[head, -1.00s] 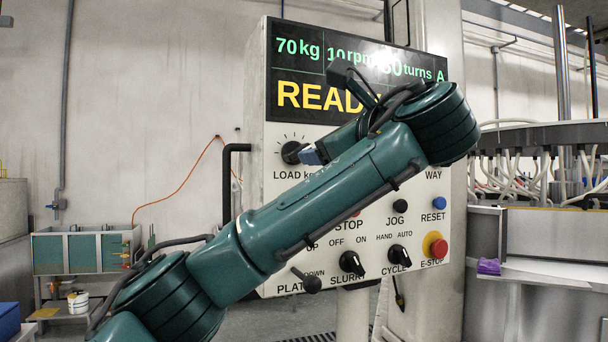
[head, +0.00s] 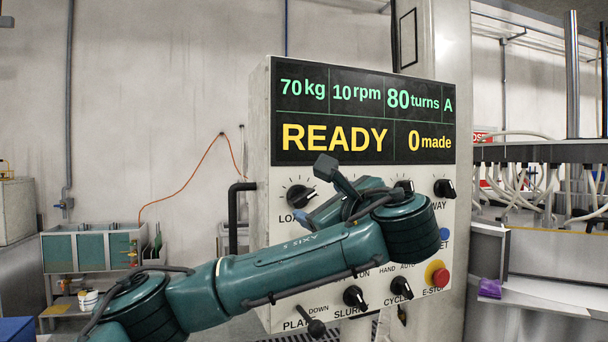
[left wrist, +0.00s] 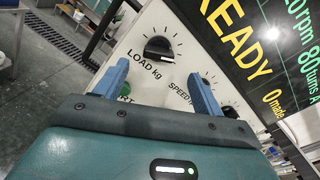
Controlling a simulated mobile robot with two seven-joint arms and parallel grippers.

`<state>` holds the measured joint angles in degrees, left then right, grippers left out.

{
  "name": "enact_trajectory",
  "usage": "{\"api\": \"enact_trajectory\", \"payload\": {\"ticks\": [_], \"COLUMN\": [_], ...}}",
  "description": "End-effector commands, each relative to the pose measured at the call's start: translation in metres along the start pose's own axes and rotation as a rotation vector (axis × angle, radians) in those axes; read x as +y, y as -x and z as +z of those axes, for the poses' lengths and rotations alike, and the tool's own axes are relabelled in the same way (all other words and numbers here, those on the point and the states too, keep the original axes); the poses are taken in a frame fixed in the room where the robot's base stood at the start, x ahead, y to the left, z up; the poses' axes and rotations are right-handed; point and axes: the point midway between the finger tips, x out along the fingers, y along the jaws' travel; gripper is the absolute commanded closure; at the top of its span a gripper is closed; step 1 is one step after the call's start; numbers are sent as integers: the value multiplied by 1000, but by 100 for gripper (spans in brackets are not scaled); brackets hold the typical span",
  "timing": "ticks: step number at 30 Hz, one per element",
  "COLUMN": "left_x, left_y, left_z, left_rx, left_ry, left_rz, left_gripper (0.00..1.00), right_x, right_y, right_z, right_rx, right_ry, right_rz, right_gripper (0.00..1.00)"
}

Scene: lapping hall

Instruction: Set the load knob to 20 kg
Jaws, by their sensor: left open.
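The load knob (head: 300,195) is a black knob with a tick scale at the upper left of the control panel (head: 262,210). Its label is partly hidden by my arm in the head view. In the left wrist view the load knob (left wrist: 158,48) stands above the words LOAD kg, just beyond my fingertips. My left gripper (head: 318,217) is just below and right of the knob in the head view. In the left wrist view its two blue fingers (left wrist: 160,73) are spread with nothing between them, apart from the knob. The display (head: 365,115) reads 70kg and READY. My right gripper is not in view.
A speed knob shows partly behind the right finger. More knobs, a reset button and a red e-stop (head: 437,274) sit on the panel's right and lower parts. A platen lever (head: 315,327) sticks out at the bottom. A black pipe handle (head: 235,215) is left of the panel.

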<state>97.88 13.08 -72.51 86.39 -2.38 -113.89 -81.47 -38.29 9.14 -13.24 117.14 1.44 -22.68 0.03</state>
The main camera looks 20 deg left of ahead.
Motion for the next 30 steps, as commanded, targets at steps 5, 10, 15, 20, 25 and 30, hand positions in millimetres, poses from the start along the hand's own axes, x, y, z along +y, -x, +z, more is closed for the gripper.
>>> {"api": "enact_trajectory", "payload": {"ticks": [5,10,15,20,25,30], "left_x": [1,1,2,2,2,2], "left_y": [-17,-51,-74,-83,-84,-84], "left_z": [3,2,0,-1,-2,-1], "left_rx": [2,3,3,4,4,3], "left_ry": [-4,-4,-3,-3,-3,-3], "left_rz": [6,4,3,1,0,0], "left_gripper": [31,31,31,31,31,36], "right_x": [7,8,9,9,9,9], "right_y": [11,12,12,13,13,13], "right_z": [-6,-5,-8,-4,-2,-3], "right_rx": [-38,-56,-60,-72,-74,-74], "right_ry": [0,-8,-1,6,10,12], "right_rz": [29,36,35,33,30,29], "right_gripper": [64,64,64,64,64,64]}}
